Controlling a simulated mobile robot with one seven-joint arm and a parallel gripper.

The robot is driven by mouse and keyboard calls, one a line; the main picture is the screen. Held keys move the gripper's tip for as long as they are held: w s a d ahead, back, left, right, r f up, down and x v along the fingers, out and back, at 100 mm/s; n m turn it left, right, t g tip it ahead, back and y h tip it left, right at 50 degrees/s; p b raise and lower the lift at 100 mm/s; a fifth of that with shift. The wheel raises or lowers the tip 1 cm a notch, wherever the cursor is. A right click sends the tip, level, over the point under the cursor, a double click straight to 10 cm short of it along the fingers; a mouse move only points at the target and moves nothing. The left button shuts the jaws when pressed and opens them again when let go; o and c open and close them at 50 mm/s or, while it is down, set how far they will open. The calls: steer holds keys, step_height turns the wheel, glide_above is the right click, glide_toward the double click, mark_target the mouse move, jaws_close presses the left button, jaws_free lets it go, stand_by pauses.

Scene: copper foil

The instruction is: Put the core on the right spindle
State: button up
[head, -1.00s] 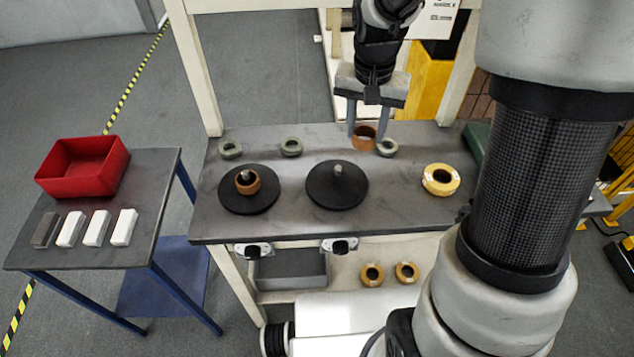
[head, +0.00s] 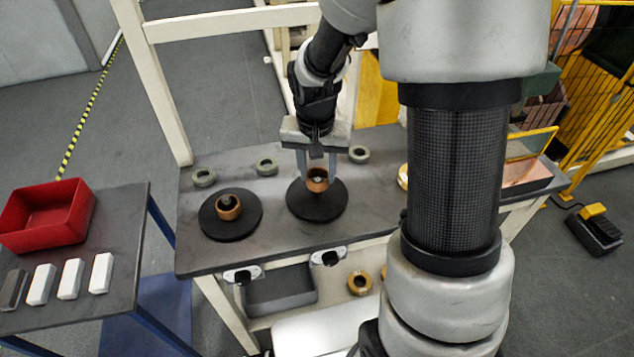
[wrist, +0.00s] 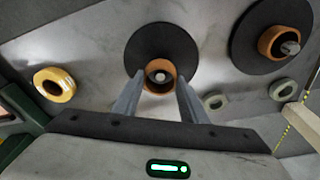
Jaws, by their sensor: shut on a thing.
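My gripper (head: 317,178) is shut on a brown core (head: 317,186). It holds the core over the black disc of the right spindle (head: 317,206), higher than the core on the other spindle sits. In the wrist view the held core (wrist: 148,85) lies between the fingers, and the pale spindle tip (wrist: 160,77) shows through its hole. I cannot tell whether the tip has entered the core. The left spindle (head: 231,228) has another brown core (head: 228,212) around its post.
Several grey-green rings (head: 267,166) lie along the bench's back edge. A yellow roll (wrist: 54,84) lies beside the right spindle, partly hidden by my arm in the head view. A red bin (head: 45,220) and several blocks (head: 70,279) are on the left side table.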

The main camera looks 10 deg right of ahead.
mark_target(317, 180)
steer(key=shift+f, duration=1.7)
steer(key=shift+f+b, duration=0.2)
steer(key=shift+b, duration=0.15)
steer(key=o, duration=1)
